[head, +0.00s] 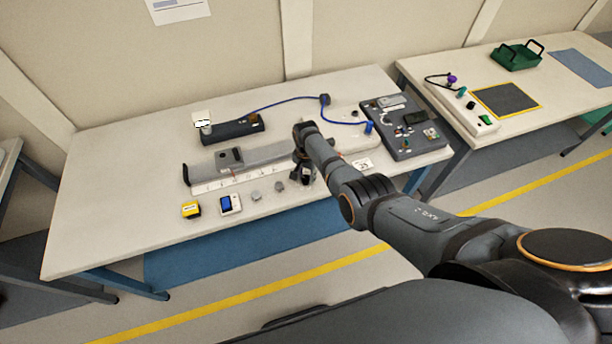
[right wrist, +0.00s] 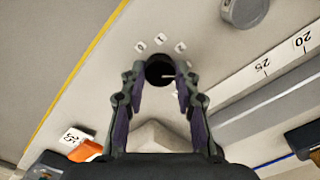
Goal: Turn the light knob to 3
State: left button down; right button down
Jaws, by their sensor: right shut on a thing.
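The light knob (right wrist: 158,68) is a round black knob on the pale table top, seen between the fingers in the right wrist view. A white pointer line on it points to the right, toward the right-hand finger. Small white number tags (right wrist: 160,40) stand in an arc around its far side; a further tag is partly hidden by that finger. My right gripper (right wrist: 158,78) is shut on the knob, one finger on each side. In the head view my right gripper (head: 303,172) reaches down to the table's front part and hides the knob. My left gripper is not in view.
A grey rail (head: 205,168) with a ruled scale lies left of the gripper. Small grey discs (head: 256,195), a blue-screened meter (head: 230,204) and a yellow box (head: 191,209) sit near the front edge. A dark panel (head: 408,146) lies to the right.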

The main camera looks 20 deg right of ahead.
aim_at(306, 178)
jog(key=c, duration=1)
grip_release()
notch_tip(306, 178, up, 12)
jog(key=shift+r, duration=0.1)
